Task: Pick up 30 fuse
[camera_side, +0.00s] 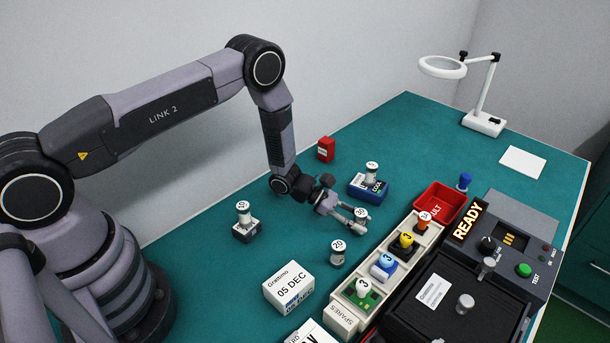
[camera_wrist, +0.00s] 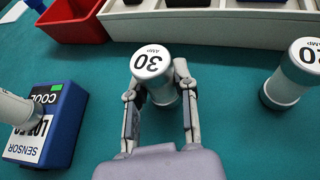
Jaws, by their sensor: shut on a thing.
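The 30 fuse (camera_wrist: 152,64) is a white and grey cylinder with "30 AMP" on its top. In the wrist view it stands between the two fingers of my gripper (camera_wrist: 160,92), which are shut on it. In the side view the 30 fuse (camera_side: 361,213) shows at the tips of my gripper (camera_side: 350,217), close to the green bench top. I cannot tell whether its base touches the bench. The fingers hide parts of its sides.
A 20 fuse (camera_side: 338,252) stands to the left of the spares tray (camera_side: 343,318). A red bin (camera_side: 431,197) and a READY tester (camera_side: 520,235) lie right. Another fuse (camera_side: 243,212) stands at left on a block.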

